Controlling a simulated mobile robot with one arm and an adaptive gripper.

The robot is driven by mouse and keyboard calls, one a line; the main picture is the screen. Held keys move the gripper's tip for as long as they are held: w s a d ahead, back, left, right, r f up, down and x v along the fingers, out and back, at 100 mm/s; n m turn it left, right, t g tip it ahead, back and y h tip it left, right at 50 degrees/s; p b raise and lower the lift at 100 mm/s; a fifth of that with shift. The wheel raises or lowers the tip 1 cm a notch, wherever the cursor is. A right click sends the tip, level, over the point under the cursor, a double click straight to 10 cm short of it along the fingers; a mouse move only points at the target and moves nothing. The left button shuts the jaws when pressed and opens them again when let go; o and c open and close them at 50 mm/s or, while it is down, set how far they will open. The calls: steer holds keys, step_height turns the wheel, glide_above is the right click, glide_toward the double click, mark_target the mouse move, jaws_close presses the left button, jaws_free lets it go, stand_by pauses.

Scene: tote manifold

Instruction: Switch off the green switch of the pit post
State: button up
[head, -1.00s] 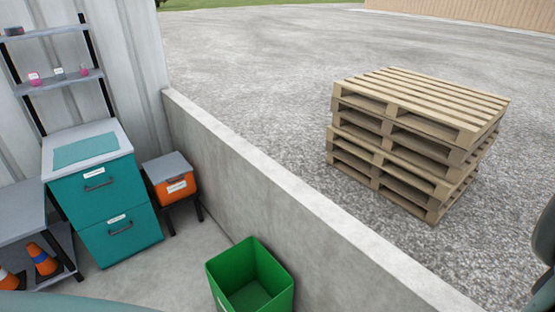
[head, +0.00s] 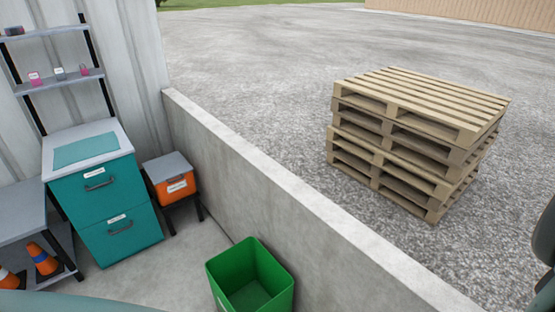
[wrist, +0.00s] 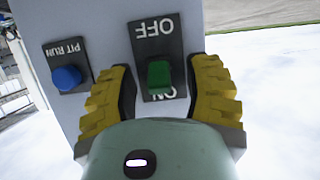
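The green switch (wrist: 159,75) sits on a dark plate (wrist: 155,45) on the face of a pale grey post (wrist: 95,22) in the wrist view. The plate reads OFF at its top and ON at its bottom, both upside down in the picture. The switch is at the ON end. My gripper (wrist: 160,80) is open, with one yellow finger on each side of the switch and a gap on both sides. The lower part of the ON label is hidden by my gripper. The post does not show in the head view.
A blue button (wrist: 67,78) labelled PIT RUN is left of my gripper on the same post. In the head view, a low concrete wall (head: 255,180) runs beside a green bin (head: 282,285), a teal cabinet (head: 120,213) and an orange box (head: 177,187). Pallets (head: 415,125) are stacked beyond.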

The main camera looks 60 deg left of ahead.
jaws_close()
